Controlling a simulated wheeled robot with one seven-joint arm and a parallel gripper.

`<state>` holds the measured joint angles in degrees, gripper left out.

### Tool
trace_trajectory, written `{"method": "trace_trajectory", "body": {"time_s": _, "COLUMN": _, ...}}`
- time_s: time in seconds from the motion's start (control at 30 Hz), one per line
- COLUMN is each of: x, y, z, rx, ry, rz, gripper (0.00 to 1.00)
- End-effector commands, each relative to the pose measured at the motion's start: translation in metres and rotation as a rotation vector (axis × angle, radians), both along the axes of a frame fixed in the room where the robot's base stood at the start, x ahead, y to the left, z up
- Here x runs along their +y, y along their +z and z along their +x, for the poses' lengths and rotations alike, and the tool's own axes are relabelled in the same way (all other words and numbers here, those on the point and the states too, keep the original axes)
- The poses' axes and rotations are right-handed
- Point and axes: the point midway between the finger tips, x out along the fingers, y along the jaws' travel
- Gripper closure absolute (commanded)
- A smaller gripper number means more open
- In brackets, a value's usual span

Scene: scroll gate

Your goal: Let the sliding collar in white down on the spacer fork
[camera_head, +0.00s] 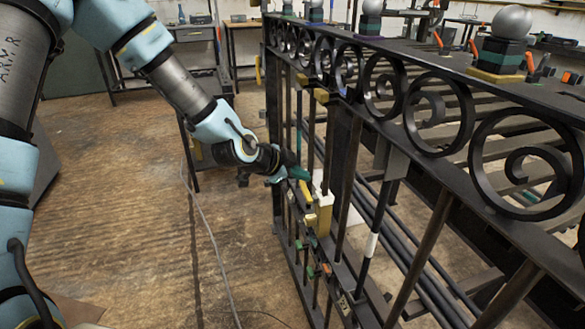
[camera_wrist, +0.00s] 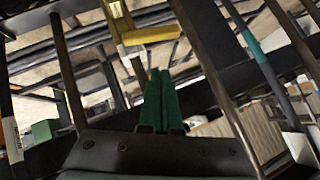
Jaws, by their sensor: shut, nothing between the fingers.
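My gripper (camera_head: 297,174) reaches the gate from the left in the head view. In the wrist view its two green fingers (camera_wrist: 160,100) lie together with nothing between them. Just beyond their tips is a yellow crosspiece (camera_wrist: 150,35), apart from them in the picture; I cannot tell if it is the spacer fork. A white and pale yellow piece (camera_head: 324,203) sits among the bars just right of my gripper. A white band (camera_head: 371,245) is around a bar farther right. I cannot tell which white piece is the sliding collar, or whether it touches a fork.
The dark gate (camera_head: 345,150) has upright bars close around my gripper and scrolls along its top rail. Silver balls on blocks (camera_head: 511,22) stand behind the scrolls. The wooden floor at left is mostly clear.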

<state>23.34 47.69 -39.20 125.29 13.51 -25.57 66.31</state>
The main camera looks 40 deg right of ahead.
Motion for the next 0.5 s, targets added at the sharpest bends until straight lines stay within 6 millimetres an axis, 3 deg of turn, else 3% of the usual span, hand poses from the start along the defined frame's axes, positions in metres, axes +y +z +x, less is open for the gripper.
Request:
{"method": "trace_trajectory", "body": {"time_s": 0.2, "x": -0.002, "y": -0.02, "z": 0.011, "rx": 0.001, "ry": 0.003, "rz": 0.001, "gripper": 1.0}}
{"method": "trace_trajectory", "body": {"time_s": 0.5, "x": -0.003, "y": -0.026, "z": 0.014, "rx": -0.001, "ry": 0.003, "rz": 0.001, "gripper": 1.0}}
